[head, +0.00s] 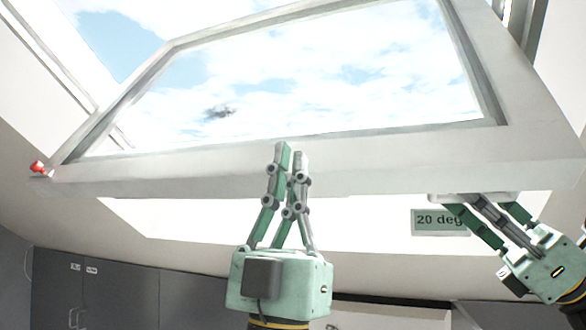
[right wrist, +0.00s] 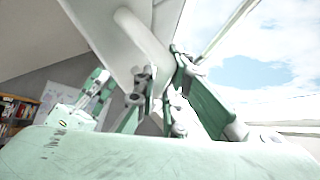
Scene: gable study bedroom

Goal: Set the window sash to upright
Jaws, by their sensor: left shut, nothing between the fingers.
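The window sash (head: 340,167) is a large white frame with glass, tilted in the sloped roof, its lower rail crossing the head view. A white handle bar (head: 478,197) is under the rail at the right; it also shows in the right wrist view (right wrist: 143,38). My right gripper (head: 478,205) is at this bar. In the right wrist view its fingers (right wrist: 163,90) are on both sides of the bar and look closed on it; the contact is partly hidden. My left gripper (head: 288,148) is shut and empty, upright in front of the lower rail.
A green sign (head: 438,222) reading "20 deg" is below the rail, partly covered by my right gripper. A red knob (head: 38,167) is at the sash's left corner. Grey cabinets (head: 115,290) stand low at the left. A bookshelf (right wrist: 15,112) shows in the right wrist view.

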